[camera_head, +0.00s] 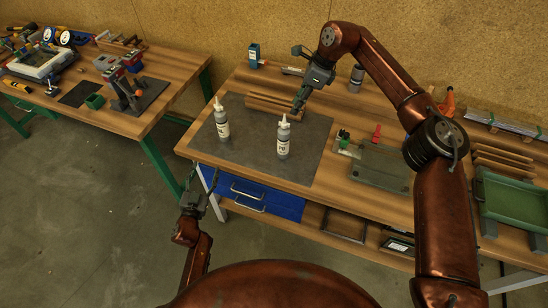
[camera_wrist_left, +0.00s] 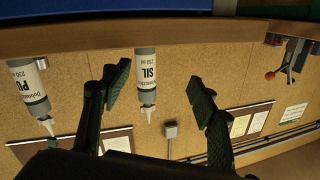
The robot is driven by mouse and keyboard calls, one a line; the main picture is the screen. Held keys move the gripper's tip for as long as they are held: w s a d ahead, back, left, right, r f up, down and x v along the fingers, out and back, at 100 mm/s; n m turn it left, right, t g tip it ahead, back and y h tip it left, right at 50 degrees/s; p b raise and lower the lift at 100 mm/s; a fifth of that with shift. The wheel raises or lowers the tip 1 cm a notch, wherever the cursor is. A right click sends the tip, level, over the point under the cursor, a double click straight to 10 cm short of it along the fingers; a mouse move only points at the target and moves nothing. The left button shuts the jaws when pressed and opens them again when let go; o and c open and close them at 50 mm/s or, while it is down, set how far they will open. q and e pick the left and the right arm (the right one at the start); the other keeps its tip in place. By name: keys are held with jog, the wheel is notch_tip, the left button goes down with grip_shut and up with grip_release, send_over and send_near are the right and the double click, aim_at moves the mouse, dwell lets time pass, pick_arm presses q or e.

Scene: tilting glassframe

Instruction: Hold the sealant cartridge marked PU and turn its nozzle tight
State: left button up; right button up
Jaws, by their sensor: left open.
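Two grey cartridges with white labels and pale nozzles stand upright on the dark mat (camera_head: 256,163). The cartridge marked PU (camera_head: 283,142) is the right one in the head view; it shows upside down at the left of the left wrist view (camera_wrist_left: 30,87). The cartridge marked SIL (camera_head: 222,126) is the left one and shows between my left fingers in the wrist view (camera_wrist_left: 145,78). My left gripper (camera_head: 194,186) is open and empty, low before the bench's front edge. My right gripper (camera_head: 299,106) is above the mat, behind and just right of the PU nozzle; its jaw gap is unclear.
Brown strips (camera_head: 273,106) lie behind the cartridges. A green-grey plate (camera_head: 380,167) and a green tray (camera_head: 512,197) are to the right. Blue drawers (camera_head: 250,193) are under the bench's front edge. A second bench (camera_head: 150,112) stands left.

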pick_arm(q)
jog(key=w+d+r+h, duration=0.1)
jog(key=d+r, duration=0.1)
jog(key=d, duration=0.3)
jog(key=w+d+r+h, duration=0.1)
jog(key=w+d+r, duration=0.1)
jog(key=d, duration=0.4)
jog(key=w+d+r+h, duration=0.1)
jog(key=d+r+h, duration=0.1)
jog(key=d, duration=0.4)
jog(key=shift+w+d, duration=0.15)
jog(key=shift+w, duration=0.05)
jog(key=m+g+h, duration=0.1)
jog(key=h, duration=0.1)
send_near(280, 148)
jog(key=x, duration=0.4)
jog(key=shift+w+r, duration=0.2)
jog(key=shift+w, duration=0.25)
jog(key=shift+g+h, duration=0.3)
jog(key=x, duration=0.7)
jog(key=shift+d, duration=0.15)
jog(key=shift+w+d, duration=0.15)
jog(key=shift+w, duration=0.15)
grip_shut()
